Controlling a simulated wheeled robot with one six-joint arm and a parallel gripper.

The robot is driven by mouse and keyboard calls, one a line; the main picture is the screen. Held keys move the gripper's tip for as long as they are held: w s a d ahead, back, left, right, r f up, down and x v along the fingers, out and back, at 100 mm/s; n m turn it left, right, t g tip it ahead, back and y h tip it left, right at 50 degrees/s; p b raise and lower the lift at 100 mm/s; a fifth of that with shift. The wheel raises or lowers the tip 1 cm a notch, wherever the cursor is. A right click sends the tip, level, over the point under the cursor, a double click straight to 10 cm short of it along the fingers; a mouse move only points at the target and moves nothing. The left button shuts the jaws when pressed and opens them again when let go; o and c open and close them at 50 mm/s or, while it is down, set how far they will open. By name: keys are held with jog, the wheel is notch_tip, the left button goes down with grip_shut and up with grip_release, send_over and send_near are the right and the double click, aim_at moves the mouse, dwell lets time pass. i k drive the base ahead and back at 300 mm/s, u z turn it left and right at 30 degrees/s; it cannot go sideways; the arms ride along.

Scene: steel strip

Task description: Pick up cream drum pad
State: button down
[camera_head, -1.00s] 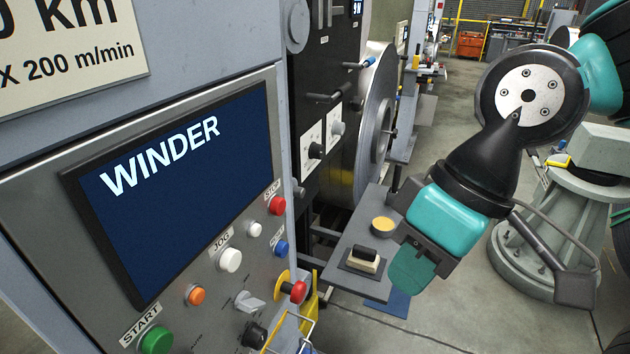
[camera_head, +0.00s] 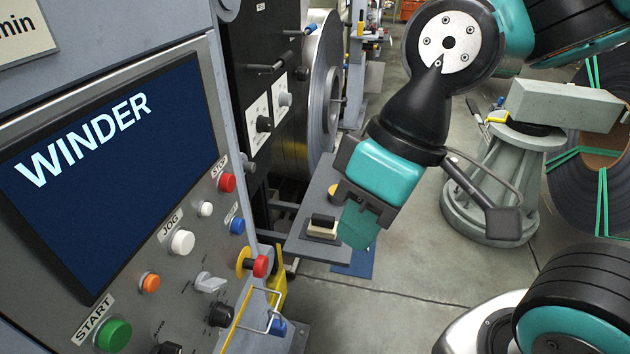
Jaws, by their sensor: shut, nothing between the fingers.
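The cream drum pad (camera_head: 317,233), a small cream block with a black handle on top, sits on a dark mat on the grey shelf beside the winder. My gripper (camera_head: 356,230) has its teal fingers shut and empty, pointing down. In the picture they are just right of the pad and overlap its right edge, hiding a little of it. I cannot tell the depth gap between them.
A round yellowish disc (camera_head: 333,189) lies farther back on the shelf (camera_head: 306,208), partly hidden by my gripper. The winder control panel (camera_head: 150,250) fills the left. A grey pedestal (camera_head: 495,180) stands right, with open floor between.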

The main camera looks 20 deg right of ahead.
aim_at(320, 226)
jog(key=u, duration=0.5)
jog(key=k, duration=1.2)
jog(key=u, duration=0.4)
jog(key=i, duration=0.75)
jog(key=z, duration=0.6)
